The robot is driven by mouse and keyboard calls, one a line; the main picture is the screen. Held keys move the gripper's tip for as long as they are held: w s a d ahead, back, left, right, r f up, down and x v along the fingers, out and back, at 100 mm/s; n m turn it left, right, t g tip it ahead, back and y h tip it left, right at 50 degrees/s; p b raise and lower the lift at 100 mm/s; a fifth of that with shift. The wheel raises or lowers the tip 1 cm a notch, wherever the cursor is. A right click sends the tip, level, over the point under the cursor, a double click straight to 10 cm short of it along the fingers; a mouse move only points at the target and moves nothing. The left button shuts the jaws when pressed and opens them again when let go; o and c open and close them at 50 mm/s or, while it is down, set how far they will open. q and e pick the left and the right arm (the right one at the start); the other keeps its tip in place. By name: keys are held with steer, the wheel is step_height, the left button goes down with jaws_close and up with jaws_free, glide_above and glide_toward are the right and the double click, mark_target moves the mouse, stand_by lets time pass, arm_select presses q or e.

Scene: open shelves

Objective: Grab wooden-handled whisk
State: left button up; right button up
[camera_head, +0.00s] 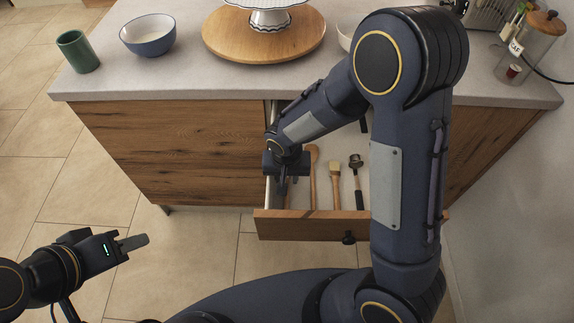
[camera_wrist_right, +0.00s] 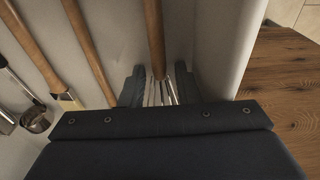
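The whisk (camera_wrist_right: 155,38) lies in the open drawer; its wooden handle runs away from my wrist, and its metal wires (camera_wrist_right: 160,93) show between my right fingers. My right gripper (camera_head: 283,183) reaches down into the drawer at its left side and hides the whisk in the head view. In the right wrist view, my right gripper's fingers (camera_wrist_right: 160,86) stand apart, one on each side of the wires; a firm grip does not show. My left gripper (camera_head: 133,243) is out over the floor, away from the drawer; only one finger shows clearly.
The drawer (camera_head: 312,226) also holds a wooden utensil (camera_head: 313,180), a brush (camera_head: 336,183) and a ladle (camera_head: 356,170). The drawer's side wall (camera_wrist_right: 232,45) is close to the right of my right gripper. A green cup (camera_head: 77,52) and a bowl (camera_head: 148,35) stand on the counter.

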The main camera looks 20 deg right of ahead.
jaws_close()
steer(key=shift+r, duration=0.1)
